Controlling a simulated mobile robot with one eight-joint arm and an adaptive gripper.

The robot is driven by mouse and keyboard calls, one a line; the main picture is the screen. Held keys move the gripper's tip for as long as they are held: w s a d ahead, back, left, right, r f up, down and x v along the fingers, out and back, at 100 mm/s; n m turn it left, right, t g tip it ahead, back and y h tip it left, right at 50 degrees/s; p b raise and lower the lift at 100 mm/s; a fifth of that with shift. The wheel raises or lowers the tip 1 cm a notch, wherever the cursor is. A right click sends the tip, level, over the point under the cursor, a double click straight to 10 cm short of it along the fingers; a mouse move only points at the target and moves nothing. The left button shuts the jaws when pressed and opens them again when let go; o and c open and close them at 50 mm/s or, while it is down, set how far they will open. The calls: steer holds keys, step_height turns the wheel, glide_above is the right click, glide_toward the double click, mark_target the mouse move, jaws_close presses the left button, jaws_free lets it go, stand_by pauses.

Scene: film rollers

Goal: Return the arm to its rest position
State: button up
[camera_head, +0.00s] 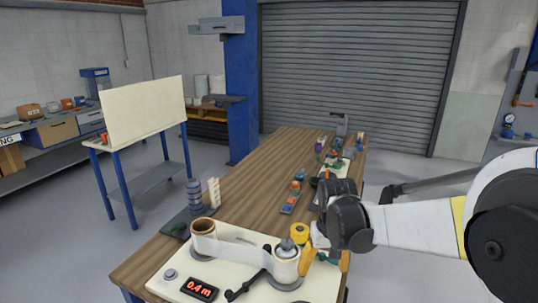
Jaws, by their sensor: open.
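My gripper (325,262) has yellow fingers and hangs at the right edge of the wooden table, beside the film machine. My white and black arm comes in from the right side of the view. The fingers are apart, with one close to the right roller (286,262); I cannot tell whether it touches. The cream machine base (237,285) carries a brown-cored roll (204,228) on the left, with pale film running across to the right roller.
The wooden table (255,180) runs away toward a grey shutter. A stack of grey discs (194,195) stands on its left, with small coloured parts (293,193) near the middle. A board on blue legs (145,108) stands at left.

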steer(key=s+d+r+t, duration=0.2)
steer(key=s+r, duration=0.1)
steer(key=s, duration=0.4)
steer(key=s+d+r+m+t, duration=0.1)
steer(key=s+d+r+t, duration=0.1)
steer(key=s, duration=0.4)
steer(key=s+d+r+t, duration=0.2)
steer(key=s+d+r, duration=0.1)
steer(key=s, duration=0.4)
steer(key=shift+s+r+m+b, duration=0.3)
steer(key=shift+r, duration=0.35)
steer(key=shift+w, duration=0.1)
